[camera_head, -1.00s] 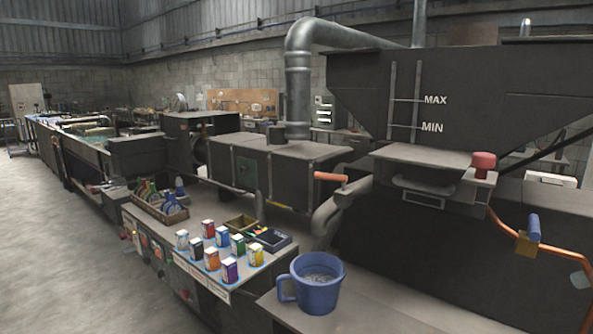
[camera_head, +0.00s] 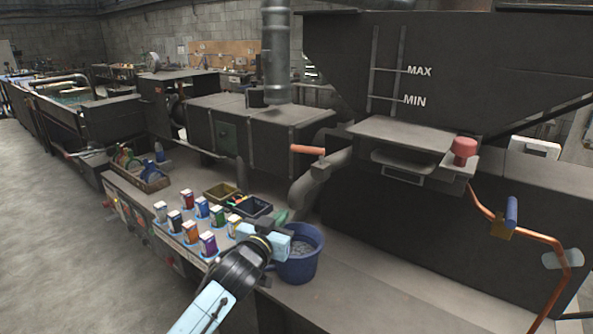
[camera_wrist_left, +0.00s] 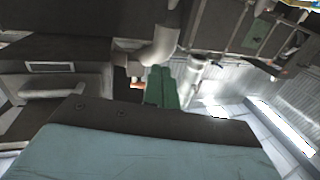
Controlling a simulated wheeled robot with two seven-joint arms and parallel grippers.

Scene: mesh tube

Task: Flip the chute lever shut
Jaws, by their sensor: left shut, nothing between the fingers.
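No part is plainly marked as the chute lever. An orange-red handle (camera_head: 307,149) sticks out sideways by the grey pipe under the hopper's left side, and a red knob (camera_head: 464,148) stands on a ledge at the hopper's front. My left gripper (camera_head: 282,216) is shut and empty, over the left rim of the blue mug, below and left of the orange-red handle and apart from it. Its green fingers lie together in the left wrist view (camera_wrist_left: 163,74). My right gripper is not in view.
A blue-handled valve (camera_head: 511,211) sits on a copper pipe at right. The bench front right is clear.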

